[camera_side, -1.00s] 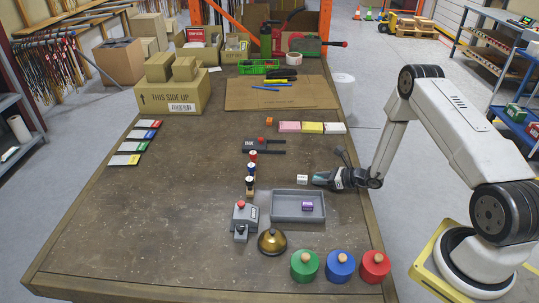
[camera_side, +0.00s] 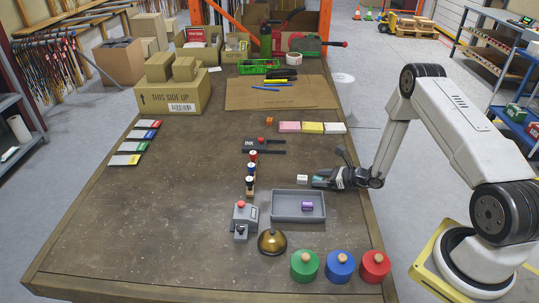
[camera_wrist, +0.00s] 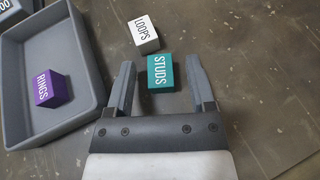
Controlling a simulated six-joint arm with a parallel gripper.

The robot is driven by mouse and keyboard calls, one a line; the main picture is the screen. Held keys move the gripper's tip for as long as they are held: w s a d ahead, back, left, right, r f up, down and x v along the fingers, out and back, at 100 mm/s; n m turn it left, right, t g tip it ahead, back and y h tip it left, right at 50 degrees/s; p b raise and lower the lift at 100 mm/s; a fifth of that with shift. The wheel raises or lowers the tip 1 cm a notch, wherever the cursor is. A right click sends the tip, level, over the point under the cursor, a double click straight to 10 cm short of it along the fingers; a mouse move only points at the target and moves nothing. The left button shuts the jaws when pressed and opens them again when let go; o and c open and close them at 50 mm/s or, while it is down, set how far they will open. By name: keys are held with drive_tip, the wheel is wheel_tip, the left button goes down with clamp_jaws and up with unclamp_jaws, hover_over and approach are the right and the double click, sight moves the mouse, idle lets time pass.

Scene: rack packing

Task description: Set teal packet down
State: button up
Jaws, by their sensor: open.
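The teal packet (camera_wrist: 160,73), labelled STUDS, lies on the table between the fingers of my gripper (camera_wrist: 158,78) in the wrist view. The fingers are open, with a gap on each side of the packet. In the side view my gripper (camera_side: 318,178) is low over the table, just behind the grey tray, and a bit of teal shows between its fingers. A white packet (camera_wrist: 144,34), labelled LOOPS, sits right beside the teal one; it also shows in the side view (camera_side: 302,179). A purple packet (camera_wrist: 51,87), labelled RINGS, lies inside the grey tray (camera_wrist: 99,82).
The grey tray (camera_side: 298,219) is just in front of my gripper. Green, blue and red round pieces (camera_side: 340,266) stand at the front right.

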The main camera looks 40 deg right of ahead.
drive_tip(key=v, duration=1.1)
drive_tip(key=shift+s+d+r, duration=0.15)
drive_tip(key=shift+s, duration=0.1)
drive_tip(key=s+a+r+n+g+h, duration=0.2)
drive_tip(key=a+r+n+g, duration=0.3)
drive_tip(key=a+r+n, duration=0.4)
drive_tip(key=s+a+r+n+g+h, duration=0.3)
drive_tip(key=a+r+n, duration=0.6)
drive_tip(key=n, duration=1.3)
drive_tip(key=s+a+g, duration=0.2)
drive_tip(key=a, duration=0.1)
drive_tip(key=shift+n, duration=0.3)
drive_tip(key=shift+c, duration=0.7)
drive_tip(key=shift+w, duration=0.1)
